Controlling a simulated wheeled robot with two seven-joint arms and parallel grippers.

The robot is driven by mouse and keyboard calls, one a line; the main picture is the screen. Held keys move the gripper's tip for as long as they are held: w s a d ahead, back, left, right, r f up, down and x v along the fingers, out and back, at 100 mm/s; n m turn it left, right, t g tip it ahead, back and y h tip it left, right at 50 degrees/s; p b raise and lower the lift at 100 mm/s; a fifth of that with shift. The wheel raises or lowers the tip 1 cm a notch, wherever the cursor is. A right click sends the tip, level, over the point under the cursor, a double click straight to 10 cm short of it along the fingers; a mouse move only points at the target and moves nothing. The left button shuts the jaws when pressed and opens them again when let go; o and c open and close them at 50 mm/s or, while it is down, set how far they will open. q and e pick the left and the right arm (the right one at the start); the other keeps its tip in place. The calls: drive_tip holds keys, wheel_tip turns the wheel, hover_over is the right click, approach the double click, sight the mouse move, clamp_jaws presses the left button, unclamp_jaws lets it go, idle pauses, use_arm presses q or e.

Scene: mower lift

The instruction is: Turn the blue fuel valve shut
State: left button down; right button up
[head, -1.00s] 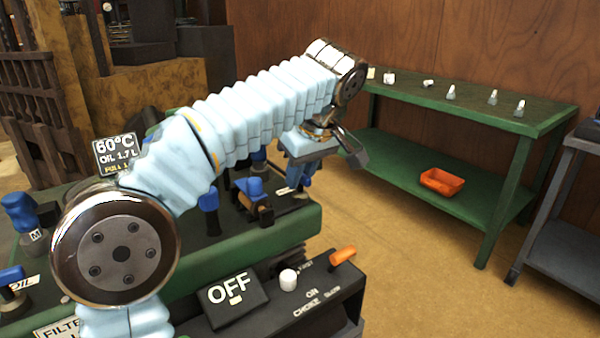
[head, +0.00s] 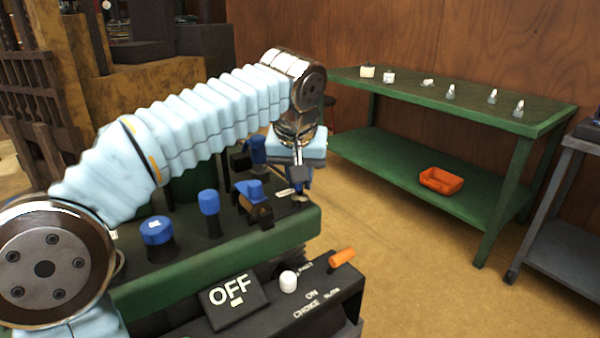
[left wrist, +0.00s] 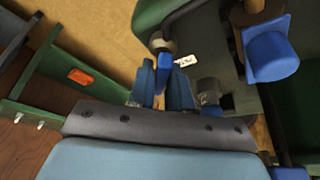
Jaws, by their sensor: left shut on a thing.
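My left gripper (head: 301,190) hangs down at the far right corner of the mower deck. In the left wrist view its two blue fingers (left wrist: 163,88) are shut on the blue fuel valve handle (left wrist: 161,76), which shows between them. A pale fitting sits at the handle's far end, with a white label (left wrist: 187,61) beside it. In the head view the gripper hides most of the valve, and the label (head: 285,192) shows just left of it. The lettering is too small to read. My right gripper is in neither view.
On the deck stand a blue-topped brown fitting (head: 254,204), a blue knob (head: 208,202) and a blue cap (head: 157,231). A panel reading OFF (head: 232,295) and an orange lever (head: 342,257) are in front. A green bench (head: 450,105) stands right, with clear floor between.

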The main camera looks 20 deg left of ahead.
use_arm(q)
drive_tip(key=m+h+p, duration=0.1)
drive_tip(key=m, duration=0.3)
drive_tip(key=shift+m+h, duration=0.3)
drive_tip(key=shift+h, duration=0.1)
drive_tip(key=m, duration=0.2)
drive_tip(key=m+h, duration=0.1)
drive_tip(key=m, duration=0.1)
drive_tip(key=shift+m+h, duration=0.3)
drive_tip(key=c, duration=1.1)
unclamp_jaws()
drive_tip(key=shift+c, duration=0.2)
